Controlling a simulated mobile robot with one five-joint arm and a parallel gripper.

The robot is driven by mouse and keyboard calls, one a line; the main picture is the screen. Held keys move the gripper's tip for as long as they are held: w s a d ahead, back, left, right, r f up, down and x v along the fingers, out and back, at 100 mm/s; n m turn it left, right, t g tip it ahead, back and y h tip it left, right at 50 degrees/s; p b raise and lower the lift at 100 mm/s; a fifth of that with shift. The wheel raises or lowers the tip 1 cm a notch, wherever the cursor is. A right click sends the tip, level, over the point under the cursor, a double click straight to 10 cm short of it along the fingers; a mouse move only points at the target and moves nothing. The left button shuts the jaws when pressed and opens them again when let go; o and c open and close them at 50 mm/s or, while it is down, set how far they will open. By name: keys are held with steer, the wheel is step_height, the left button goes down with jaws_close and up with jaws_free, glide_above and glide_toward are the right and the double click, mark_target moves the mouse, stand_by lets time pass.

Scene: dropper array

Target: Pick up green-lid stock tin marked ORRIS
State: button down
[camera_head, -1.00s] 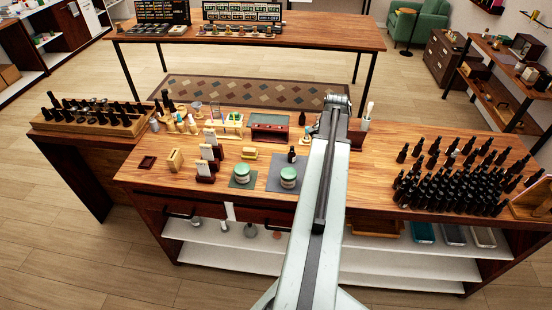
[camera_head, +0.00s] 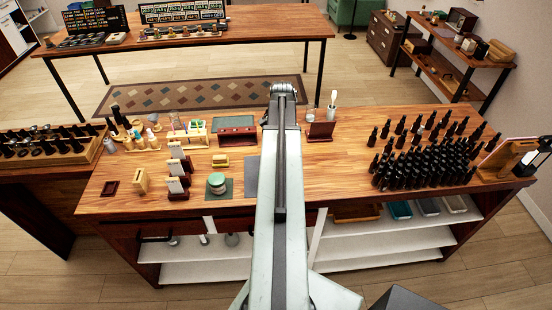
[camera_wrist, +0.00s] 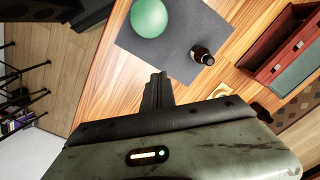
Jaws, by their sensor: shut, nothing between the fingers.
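A green-lid tin (camera_head: 217,183) stands on the green mat in the head view. In the wrist view a round green lid (camera_wrist: 149,17) shows at the top edge, over the grey mat (camera_wrist: 190,20). In the head view my arm hides that tin and part of the grey mat (camera_head: 251,177). No marking can be read on either tin. My gripper (camera_wrist: 158,76) is shut and empty. In the wrist view its fingertips appear below the green lid, by the mat's edge, apart from the tin.
A small dark bottle (camera_wrist: 203,57) stands on the grey mat, right of my fingertips. A red-brown tray (camera_wrist: 288,42) lies beyond it. Card holders (camera_head: 178,185) stand left of the mats. Many dark bottles (camera_head: 420,155) crowd the table's right side. Bare wood lies between them and my arm.

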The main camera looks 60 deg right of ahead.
step_height(320, 180, down, 11)
steer(key=b, duration=1)
steer(key=shift+r, duration=0.2)
steer(key=a, duration=0.1)
steer(key=a+r+p, duration=0.1)
steer(key=a, duration=0.2)
steer(key=shift+w+r, duration=0.15)
steer(key=shift+w, duration=0.1)
